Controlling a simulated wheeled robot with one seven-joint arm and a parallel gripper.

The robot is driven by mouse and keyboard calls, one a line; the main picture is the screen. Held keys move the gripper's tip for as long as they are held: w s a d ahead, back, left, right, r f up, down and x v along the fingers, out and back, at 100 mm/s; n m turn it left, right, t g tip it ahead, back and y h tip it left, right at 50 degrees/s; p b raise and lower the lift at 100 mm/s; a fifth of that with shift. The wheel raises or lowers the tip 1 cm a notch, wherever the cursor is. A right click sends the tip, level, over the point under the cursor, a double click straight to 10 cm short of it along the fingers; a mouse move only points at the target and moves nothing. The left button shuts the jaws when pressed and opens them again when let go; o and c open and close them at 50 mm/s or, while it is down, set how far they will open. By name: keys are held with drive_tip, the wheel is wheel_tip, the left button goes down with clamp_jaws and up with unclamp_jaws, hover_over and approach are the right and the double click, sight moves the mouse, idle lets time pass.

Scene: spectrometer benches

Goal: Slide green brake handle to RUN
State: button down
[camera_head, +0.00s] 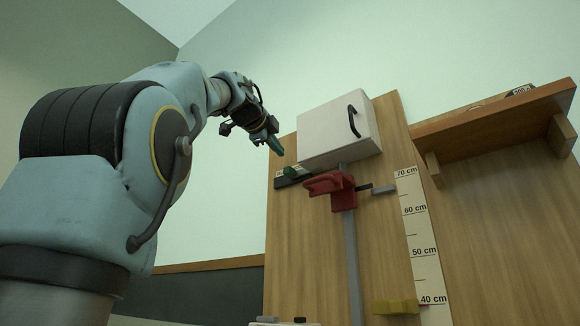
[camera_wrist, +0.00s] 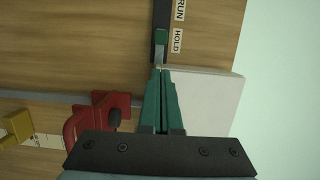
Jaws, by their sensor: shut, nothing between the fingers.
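The green brake handle (camera_wrist: 160,37) sits on a dark slide track (camera_wrist: 161,12), beside the HOLD label (camera_wrist: 177,41). The RUN label (camera_wrist: 181,10) is at the top edge of the wrist view, farther along the track. In the head view my gripper (camera_head: 275,146) is above and left of the handle.
A white box (camera_head: 338,132) with a black handle is mounted right of the track. Below it, a red carriage (camera_head: 330,186) sits on a grey vertical rail (camera_head: 354,262). A ruler (camera_head: 420,240), a yellow block (camera_head: 396,306) and a wooden shelf (camera_head: 490,122) stand farther right.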

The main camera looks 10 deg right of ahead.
drive_tip(key=shift+w, duration=0.1)
drive_tip(key=p, duration=0.5)
approach(298, 173)
drive_tip(key=x, duration=0.3)
drive_tip(key=shift+w+d+p, duration=0.4)
drive_tip(key=shift+w, duration=0.05)
drive_tip(key=shift+a+f, duration=0.1)
